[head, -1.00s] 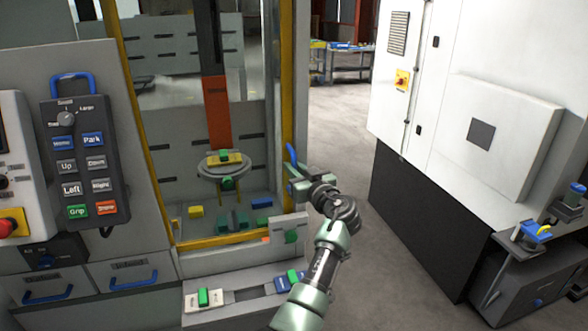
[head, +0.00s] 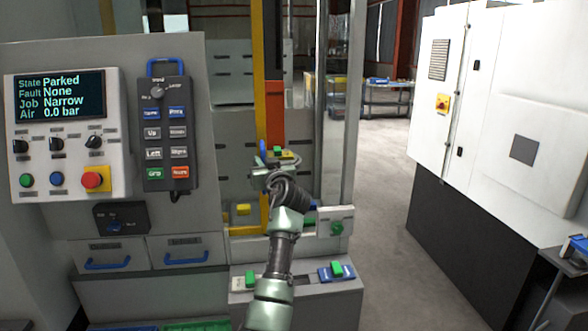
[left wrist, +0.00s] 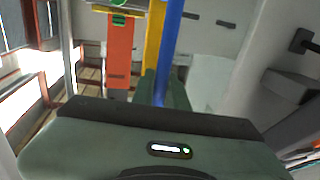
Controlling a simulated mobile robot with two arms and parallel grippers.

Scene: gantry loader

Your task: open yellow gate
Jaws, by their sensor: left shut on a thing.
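The yellow gate's upright edge (head: 261,95) stands in the head view, well left of the grey column (head: 335,100), with a gap between them. Another yellow bar (head: 106,14) shows above the control panel. My left gripper (head: 264,158) is at the gate's right edge, shut on its blue handle (left wrist: 171,45). In the left wrist view the handle rises upright between the fingers (left wrist: 165,92), beside the yellow edge (left wrist: 154,40). In the head view my gripper and wrist hide most of the handle. My right gripper is not in view.
A control panel with a screen (head: 60,94) and a hanging pendant (head: 166,135) stands left. A ledge with green and blue parts (head: 337,271) lies below the opening. A white cabinet (head: 510,110) stands right, with clear floor (head: 385,190) between.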

